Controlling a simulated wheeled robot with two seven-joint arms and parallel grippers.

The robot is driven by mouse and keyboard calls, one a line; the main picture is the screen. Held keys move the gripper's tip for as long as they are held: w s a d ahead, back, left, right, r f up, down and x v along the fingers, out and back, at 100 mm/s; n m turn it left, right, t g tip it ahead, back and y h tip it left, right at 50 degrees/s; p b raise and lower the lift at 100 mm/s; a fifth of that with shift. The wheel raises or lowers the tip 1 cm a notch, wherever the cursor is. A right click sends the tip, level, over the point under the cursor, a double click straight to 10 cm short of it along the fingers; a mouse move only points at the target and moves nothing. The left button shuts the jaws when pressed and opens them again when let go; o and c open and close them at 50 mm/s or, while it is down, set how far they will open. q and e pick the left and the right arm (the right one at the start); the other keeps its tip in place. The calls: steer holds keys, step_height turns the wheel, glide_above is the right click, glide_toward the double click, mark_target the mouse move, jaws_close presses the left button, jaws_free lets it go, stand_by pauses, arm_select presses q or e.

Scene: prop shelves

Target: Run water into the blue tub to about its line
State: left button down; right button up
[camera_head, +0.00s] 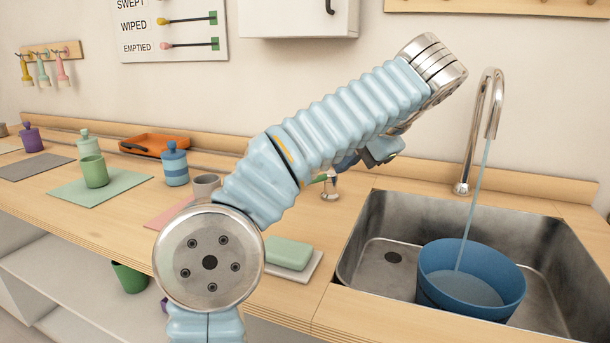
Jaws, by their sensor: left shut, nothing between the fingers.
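The blue tub (445,275) stands upright in the metal sink (360,240). A thin stream of water (472,215) falls from the curved chrome tap (470,140) into it. Water (465,288) shows inside the tub, low against the inner wall. I cannot make out a line on the tub. A small metal tap handle (330,187) stands on the counter left of the sink. My left gripper (350,163) is shut and empty just above and right of this handle, partly hidden behind my forearm. I cannot tell whether it touches the handle. My right gripper is out of view.
A green sponge (288,252) lies on a pale dish at the counter's front edge. A grey cup (206,185), a blue striped jar (175,165), a green cup (94,171) and an orange tray (155,144) stand farther left. A white cabinet (298,18) hangs above.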

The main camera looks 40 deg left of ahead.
arm_select(q)
steer(key=x, duration=0.8)
steer(key=shift+s, duration=0.1)
steer(key=a, duration=0.2)
steer(key=w+a+f, duration=0.1)
steer(key=shift+a, duration=0.15)
steer(key=shift+a+f, duration=0.1)
steer(key=shift+a, duration=0.4)
